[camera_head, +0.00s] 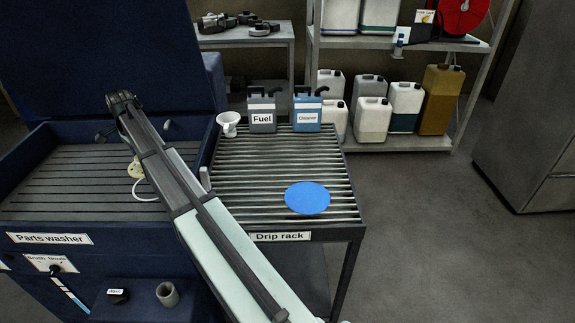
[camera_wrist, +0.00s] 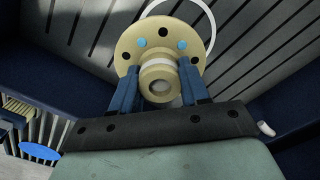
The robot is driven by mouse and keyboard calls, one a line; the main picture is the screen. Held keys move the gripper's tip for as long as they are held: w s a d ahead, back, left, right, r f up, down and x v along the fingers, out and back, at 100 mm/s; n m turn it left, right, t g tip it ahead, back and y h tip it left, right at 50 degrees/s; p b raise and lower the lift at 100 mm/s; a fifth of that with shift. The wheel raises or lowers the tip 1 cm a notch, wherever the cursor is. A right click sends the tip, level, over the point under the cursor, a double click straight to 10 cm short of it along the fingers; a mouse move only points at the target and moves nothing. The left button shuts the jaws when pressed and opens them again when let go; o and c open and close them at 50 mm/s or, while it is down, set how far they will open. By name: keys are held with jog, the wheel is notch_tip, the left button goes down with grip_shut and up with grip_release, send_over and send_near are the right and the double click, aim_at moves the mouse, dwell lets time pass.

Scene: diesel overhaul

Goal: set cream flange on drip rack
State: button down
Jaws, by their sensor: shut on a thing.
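The cream flange (camera_wrist: 130,50) is a round plate with several holes and a central hub. My gripper (camera_wrist: 160,82) is shut on its hub, with one blue finger on each side. In the head view part of the cream flange (camera_head: 135,168) shows beside my arm, over the parts washer basin (camera_head: 60,175); my arm hides my fingers there. I cannot tell whether the flange touches the basin slats. The drip rack (camera_head: 262,170) is a slatted metal stand to the right of the washer. A flat blue disc (camera_head: 307,198) lies on its front right part.
A fuel can (camera_head: 262,112), a cleaner can (camera_head: 307,112) and a white funnel-like cup (camera_head: 229,124) stand along the rack's back edge. A white loop (camera_wrist: 208,20) is near the flange. The washer's raised lid (camera_head: 90,55) stands behind. The rack's middle is clear.

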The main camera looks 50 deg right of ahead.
jog(key=s+a+r+n, duration=0.1)
jog(key=s+r+n, duration=0.2)
jog(key=s+n, duration=0.35)
jog(key=s+a+r+n, duration=0.2)
jog(key=s+r+n, duration=0.1)
jog(key=s+n, duration=0.35)
jog(key=s+d+r+m, duration=0.1)
jog(key=s+d+m, duration=0.3)
jog(key=d, duration=0.8)
jog(key=s+d+r+m, duration=0.1)
jog(key=s+d, duration=0.5)
jog(key=d, duration=0.5)
jog(key=s+d+m, duration=1.1)
jog(key=s+d, duration=0.3)
jog(key=d, duration=0.1)
jog(key=shift+s+a+f+m, duration=0.1)
jog(key=shift+f+m, duration=0.5)
jog(key=shift+f, duration=1.15)
jog(key=shift+s+f+m, duration=0.1)
jog(key=shift+f+m, duration=0.5)
jog(key=shift+f, duration=1.15)
jog(key=shift+s+a+f+m, duration=0.1)
jog(key=shift+f+m, duration=0.5)
jog(key=shift+f, duration=1.15)
jog(key=shift+f, duration=0.15)
